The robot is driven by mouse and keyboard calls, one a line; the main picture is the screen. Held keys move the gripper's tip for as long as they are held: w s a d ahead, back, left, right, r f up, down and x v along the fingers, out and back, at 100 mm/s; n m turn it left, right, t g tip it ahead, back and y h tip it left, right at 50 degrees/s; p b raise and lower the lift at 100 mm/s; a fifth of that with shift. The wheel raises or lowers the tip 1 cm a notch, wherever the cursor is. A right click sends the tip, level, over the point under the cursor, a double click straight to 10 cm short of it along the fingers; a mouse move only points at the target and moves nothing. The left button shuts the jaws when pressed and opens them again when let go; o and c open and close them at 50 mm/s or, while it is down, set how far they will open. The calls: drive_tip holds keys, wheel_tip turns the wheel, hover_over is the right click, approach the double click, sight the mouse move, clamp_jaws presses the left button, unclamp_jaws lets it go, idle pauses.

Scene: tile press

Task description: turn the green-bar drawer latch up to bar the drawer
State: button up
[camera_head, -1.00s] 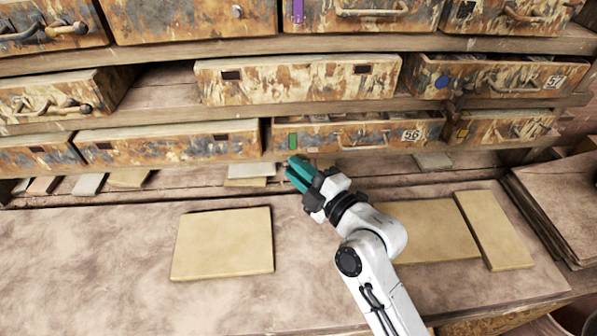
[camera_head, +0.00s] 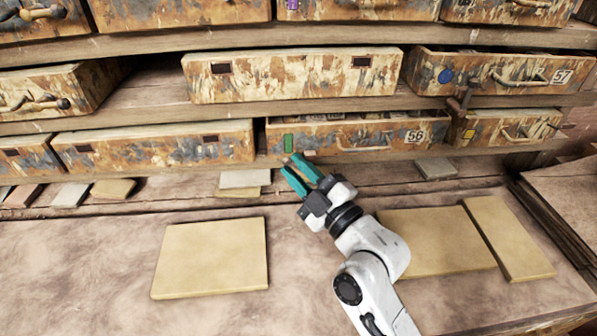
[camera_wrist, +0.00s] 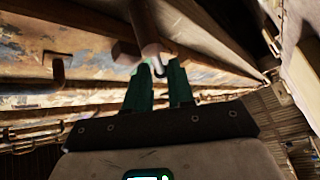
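The drawer with the green bar (camera_head: 288,142) and the number 56 (camera_head: 414,135) is in the lower row and stands slightly open. My gripper (camera_head: 296,166), with two teal fingers, is just below and in front of its green-bar end. The fingers are apart, with a gap between them. In the wrist view, my gripper (camera_wrist: 160,72) has a brown latch bar (camera_wrist: 146,28) with a pale round pin beyond its fingertips, in line with the gap. I cannot tell whether the fingers touch it. In the head view, the latch is mostly hidden by the fingers.
A blue-dot drawer (camera_head: 500,75) numbered 57 stands open above right, and a yellow-marked drawer (camera_head: 505,130) is beside 56. Tan tiles (camera_head: 211,258) lie on the bench (camera_head: 90,265). The wooden shelf edge (camera_head: 200,172) runs just behind my gripper.

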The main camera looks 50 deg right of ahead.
drive_tip(key=shift+o, duration=1)
wheel_tip(320, 180, up, 4)
drive_tip(key=shift+s+f, duration=0.15)
drive_tip(key=s+a+r+p, duration=0.3)
drive_tip(key=s+r+p, duration=0.6)
drive_tip(key=s+p, duration=0.2)
drive_tip(key=shift+s+r+p, duration=0.15)
drive_tip(key=shift+s+p, duration=0.25)
drive_tip(key=shift+s, duration=0.8)
drive_tip(key=shift+c, duration=0.3)
